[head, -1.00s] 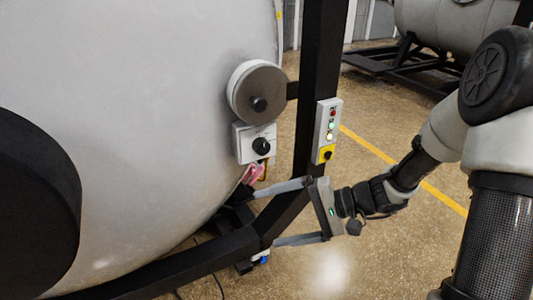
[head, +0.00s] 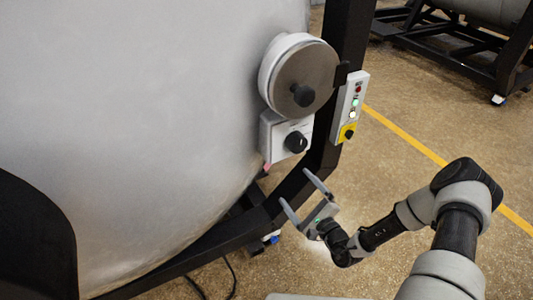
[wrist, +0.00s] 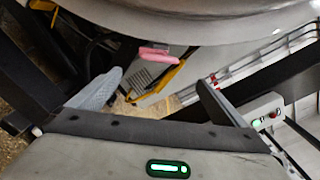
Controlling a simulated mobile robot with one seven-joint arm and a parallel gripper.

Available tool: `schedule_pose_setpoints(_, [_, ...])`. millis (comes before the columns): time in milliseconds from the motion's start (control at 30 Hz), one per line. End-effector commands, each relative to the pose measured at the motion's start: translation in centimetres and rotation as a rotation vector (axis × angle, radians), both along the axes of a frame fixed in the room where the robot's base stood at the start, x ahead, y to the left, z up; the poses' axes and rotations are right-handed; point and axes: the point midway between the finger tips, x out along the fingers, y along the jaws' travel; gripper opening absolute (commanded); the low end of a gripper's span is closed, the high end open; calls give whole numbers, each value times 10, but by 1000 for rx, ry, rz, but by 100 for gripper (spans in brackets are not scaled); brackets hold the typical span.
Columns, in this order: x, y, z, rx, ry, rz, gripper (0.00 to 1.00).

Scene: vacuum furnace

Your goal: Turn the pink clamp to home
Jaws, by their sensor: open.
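The pink clamp (wrist: 155,54) shows in the wrist view under the rounded grey vessel, ahead of my fingers and between their lines. A yellow part (wrist: 160,85) runs just below it. In the head view only a small pink bit of the clamp (head: 267,167) shows below the knob box, and the rest is hidden. My gripper (head: 296,186) is open and empty. It is in front of the black frame, to the lower right of the clamp and apart from it. Its spread fingers (wrist: 160,78) also show in the wrist view.
A black frame beam (head: 225,238) and post (head: 345,60) stand close to my gripper. A round grey cover (head: 305,72), a box with a black knob (head: 294,143) and a button panel (head: 350,105) are above. Open floor (head: 440,110) lies to the right.

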Motion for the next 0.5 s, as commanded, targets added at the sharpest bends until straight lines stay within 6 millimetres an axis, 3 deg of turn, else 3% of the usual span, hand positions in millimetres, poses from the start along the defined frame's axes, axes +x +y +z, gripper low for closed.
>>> schedule_pose_setpoints(167, [12,9,-1,1,-3,2,97])
schedule_pose_setpoints(500, [71,50,-2,1,-3,2,97])
